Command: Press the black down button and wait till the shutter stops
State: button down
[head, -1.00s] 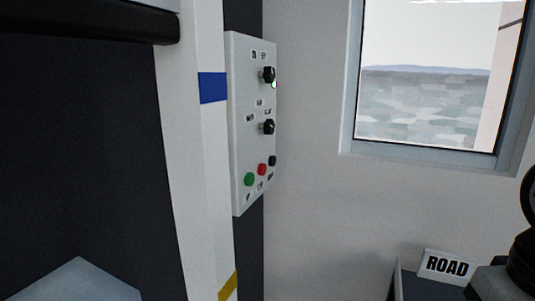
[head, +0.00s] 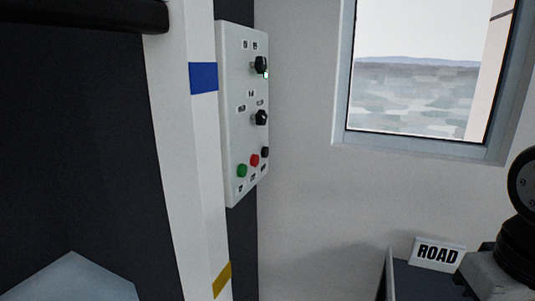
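A white control panel (head: 232,120) is fixed to the wall in the head view, left of the middle. Along its lower part are a green button (head: 242,170), a red button (head: 254,160) and a black button (head: 265,152), which is the rightmost. Two black knobs sit above them, the upper one (head: 261,65) with a small lit green lamp (head: 265,76) beside it. The dark shutter (head: 70,160) appears to fill the left side; I cannot tell whether it is moving. Part of my arm shows at the right edge, but my gripper is out of view.
A white post (head: 185,130) with a blue band and a yellow band stands left of the panel. A window (head: 425,75) is in the wall at the right. A ROAD sign (head: 437,253) stands by a dark bin-like edge (head: 388,278) at the lower right.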

aim_at(265, 150)
jog(key=z, duration=2.65)
jog(key=k, duration=0.85)
jog(key=u, duration=1.45)
jog(key=i, duration=0.5)
jog(key=z, duration=0.05)
